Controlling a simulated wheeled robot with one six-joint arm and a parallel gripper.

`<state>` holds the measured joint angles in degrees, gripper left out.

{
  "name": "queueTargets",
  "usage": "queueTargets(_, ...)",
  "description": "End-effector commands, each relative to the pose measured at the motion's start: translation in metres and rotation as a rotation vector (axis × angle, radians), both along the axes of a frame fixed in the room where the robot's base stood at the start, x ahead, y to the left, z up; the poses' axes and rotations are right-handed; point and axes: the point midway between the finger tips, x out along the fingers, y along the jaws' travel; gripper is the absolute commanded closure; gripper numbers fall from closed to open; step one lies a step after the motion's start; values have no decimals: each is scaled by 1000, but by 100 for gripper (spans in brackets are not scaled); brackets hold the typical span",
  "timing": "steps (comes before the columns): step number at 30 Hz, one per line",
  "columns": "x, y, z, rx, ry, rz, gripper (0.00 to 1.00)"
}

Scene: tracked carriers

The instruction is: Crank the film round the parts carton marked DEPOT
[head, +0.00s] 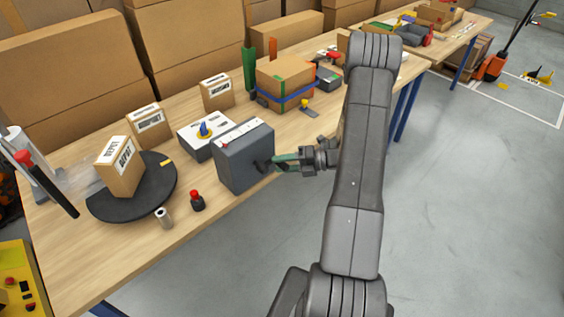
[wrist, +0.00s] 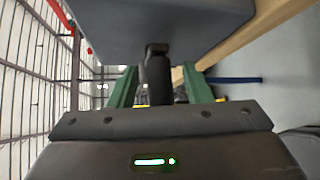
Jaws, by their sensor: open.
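The parts carton (head: 121,167) with DEPOT labels stands on a round black turntable (head: 163,193) at the left of the bench. Clear film (head: 85,180) spans from the post at the far left towards the carton. A grey crank box (head: 243,158) stands at the bench's front edge. Its dark crank handle sticks out and shows in the wrist view (wrist: 159,78). My gripper (head: 284,159) has green fingers and is open at the handle. In the wrist view the handle lies between the two fingers, with gaps on both sides.
A red-topped button (head: 197,200) and a small roll (head: 163,216) stand before the turntable. Two labelled cartons (head: 149,125) (head: 217,93) and a white box with a blue knob (head: 205,135) stand behind. A blue-strapped carton (head: 284,80) sits farther right.

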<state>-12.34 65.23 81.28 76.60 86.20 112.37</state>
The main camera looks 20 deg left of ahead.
Motion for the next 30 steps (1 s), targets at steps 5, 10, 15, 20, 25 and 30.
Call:
queueTargets(5,-2,4,-1,0,0,1,55)
queueTargets(10,-2,3,-1,0,0,1,57)
queueTargets(15,-2,3,-1,0,0,1,91)
queueTargets(20,-1,3,-1,-1,-1,1,100)
queueTargets(25,-2,3,1,-8,-19,1,100)
queueTargets(30,-2,3,6,-35,-84,2,100)
